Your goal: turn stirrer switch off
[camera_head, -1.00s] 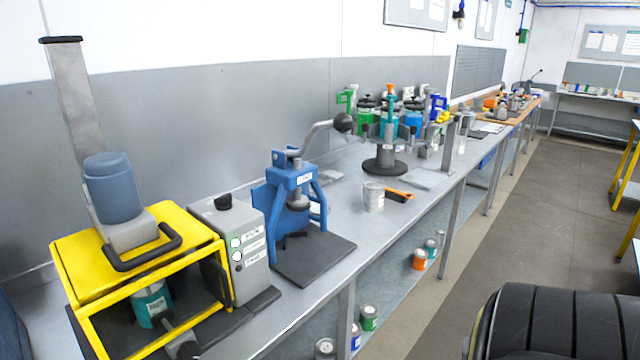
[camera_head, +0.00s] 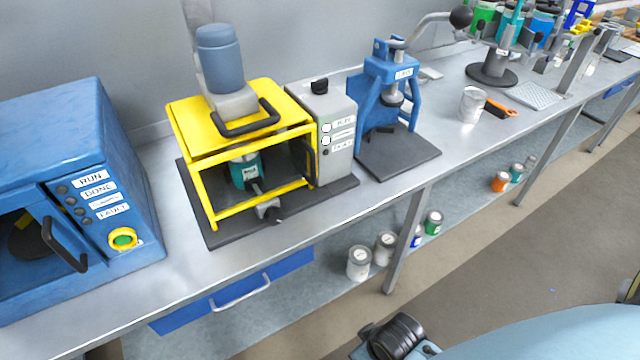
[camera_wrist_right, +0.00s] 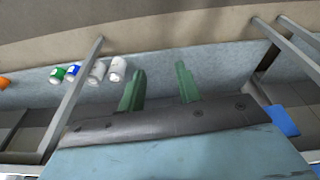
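The stirrer is a yellow-framed machine (camera_head: 186,118) with a blue-grey motor (camera_head: 220,58) on top and a black handle. A teal can (camera_head: 243,172) sits inside the frame. A grey control box (camera_head: 340,135) stands against its right side, with a black knob (camera_head: 320,86) on top and labelled lights on its front. I cannot tell the knob's setting. My right gripper (camera_wrist_right: 160,68) is open and empty in the right wrist view, with its two green fingers apart, over the floor and lower shelf. My left gripper is not in view.
A blue machine (camera_head: 105,180) with a yellow-ringed button stands left of the stirrer. The bench front strip (camera_head: 190,265) is clear. Several cans stand on the lower shelf (camera_head: 310,285).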

